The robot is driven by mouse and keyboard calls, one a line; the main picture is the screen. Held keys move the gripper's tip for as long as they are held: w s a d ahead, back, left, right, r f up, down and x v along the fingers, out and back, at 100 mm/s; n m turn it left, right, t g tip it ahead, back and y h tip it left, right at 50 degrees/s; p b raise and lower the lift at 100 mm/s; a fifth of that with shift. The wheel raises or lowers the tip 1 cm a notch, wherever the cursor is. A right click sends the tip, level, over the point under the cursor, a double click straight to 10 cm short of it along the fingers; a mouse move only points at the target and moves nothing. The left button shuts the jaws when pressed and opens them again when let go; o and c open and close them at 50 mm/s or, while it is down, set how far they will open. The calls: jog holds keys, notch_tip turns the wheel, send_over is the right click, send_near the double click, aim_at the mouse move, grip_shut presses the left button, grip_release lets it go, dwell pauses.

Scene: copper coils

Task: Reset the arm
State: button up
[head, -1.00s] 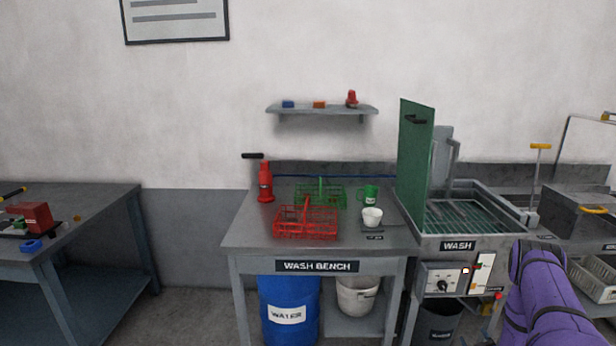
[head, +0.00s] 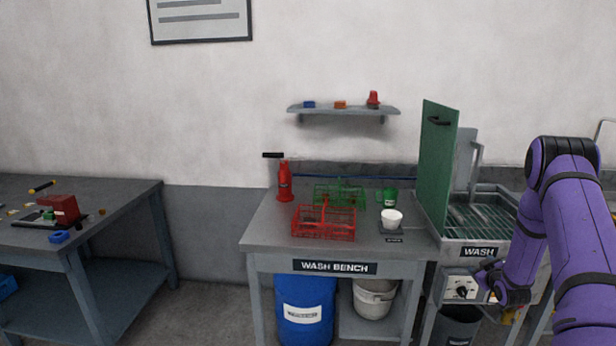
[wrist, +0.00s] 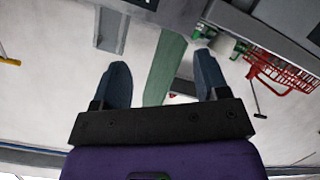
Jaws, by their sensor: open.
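My purple arm (head: 575,225) stands at the right of the head view, bent over at the top with its forearm hanging down in front of the wash unit. My gripper (wrist: 162,75) shows in the wrist view with two dark blue fingers wide apart and nothing between them. The wrist picture looks upside down, with the green lid (wrist: 165,65) behind the gap between the fingers. In the head view I cannot make out the fingers; the lower end of the arm is by the wash control panel (head: 460,287).
The wash bench (head: 262,232) carries a red basket (head: 323,224), a green basket (head: 340,191), a red bottle (head: 285,182), a white cup (head: 391,218) and a green mug (head: 389,196). The upright green lid (head: 437,165) stands beside the wash tank. Another table (head: 130,195) is at the left.

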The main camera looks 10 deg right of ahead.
jog(key=a+r+m+g, duration=0.1)
jog(key=a+r, duration=0.4)
jog(key=r, duration=0.4)
jog(key=a+r+g, duration=0.1)
jog(key=a+r, duration=0.3)
jog(key=r, duration=0.5)
jog(key=a+r+m+g, duration=0.1)
jog(key=a+r, duration=0.4)
jog(key=r, duration=0.4)
jog(key=s+a+r+g+y, duration=0.1)
jog(key=s+a+r+g, duration=0.1)
jog(key=s+a+r, duration=1)
jog(key=s+a+r+g+y, duration=0.1)
jog(key=s+a, duration=0.3)
jog(key=s, duration=0.5)
jog(key=s+a+r+g+y, duration=0.1)
jog(key=s+a, duration=0.3)
jog(key=s, duration=0.5)
jog(key=s+a+r+m+g, duration=0.1)
jog(key=s+a, duration=0.3)
jog(key=s, duration=0.6)
jog(key=shift+a+g+y, duration=0.4)
jog(key=shift+g, duration=0.1)
